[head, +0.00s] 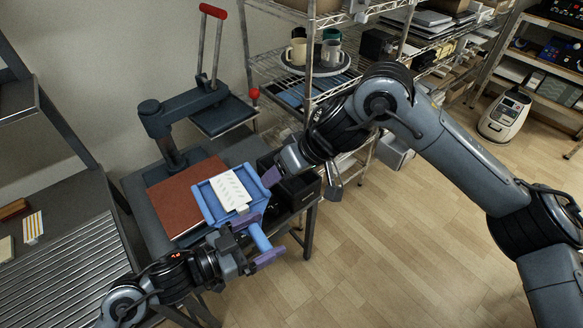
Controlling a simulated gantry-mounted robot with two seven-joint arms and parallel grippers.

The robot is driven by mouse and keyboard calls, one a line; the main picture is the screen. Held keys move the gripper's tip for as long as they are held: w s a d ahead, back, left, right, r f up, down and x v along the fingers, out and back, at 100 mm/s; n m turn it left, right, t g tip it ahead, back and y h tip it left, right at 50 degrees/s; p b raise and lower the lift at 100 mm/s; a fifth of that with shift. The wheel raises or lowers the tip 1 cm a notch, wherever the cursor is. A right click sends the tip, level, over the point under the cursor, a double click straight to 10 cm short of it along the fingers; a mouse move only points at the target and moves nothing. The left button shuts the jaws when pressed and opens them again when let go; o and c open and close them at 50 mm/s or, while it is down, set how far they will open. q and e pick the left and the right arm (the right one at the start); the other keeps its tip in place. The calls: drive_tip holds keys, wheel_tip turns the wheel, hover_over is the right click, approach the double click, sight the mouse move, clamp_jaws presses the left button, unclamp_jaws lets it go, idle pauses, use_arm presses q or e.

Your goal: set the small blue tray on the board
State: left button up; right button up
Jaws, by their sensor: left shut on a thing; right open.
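The small blue tray (207,203) holds a white patterned sheet or pad (230,190). It overlaps the right part of the reddish-brown board (180,204), which lies on the base of the press. I cannot tell whether the tray touches the board or is held above it. My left gripper (260,240) is shut on the tray's blue handle at its near side. My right gripper (303,184) is open and empty, just right of the tray, with one purple finger close to the tray's right edge.
The heat press (190,110), with a red-handled lever, stands behind the board. A black open box (296,190) is right of the tray, under my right gripper. A wire shelf with a round tray of mugs (318,60) stands behind. A slatted grey surface (70,262) is at left.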

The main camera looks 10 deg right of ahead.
sight(259, 199)
use_arm(q)
drive_tip(key=shift+r, duration=0.1)
use_arm(e)
drive_tip(key=shift+h, duration=0.4)
drive_tip(key=x, duration=0.6)
drive_tip(key=d+x, duration=0.1)
drive_tip(key=x, duration=0.3)
drive_tip(key=shift+f, duration=0.4)
drive_tip(key=shift+c, duration=0.3)
drive_tip(key=shift+s+a+r, duration=0.1)
drive_tip(key=shift+a, duration=0.05)
clamp_jaws()
use_arm(q)
drive_tip(key=o, duration=0.8)
drive_tip(key=shift+o, duration=0.2)
drive_tip(key=shift+w, duration=0.1)
drive_tip(key=shift+a, duration=0.15)
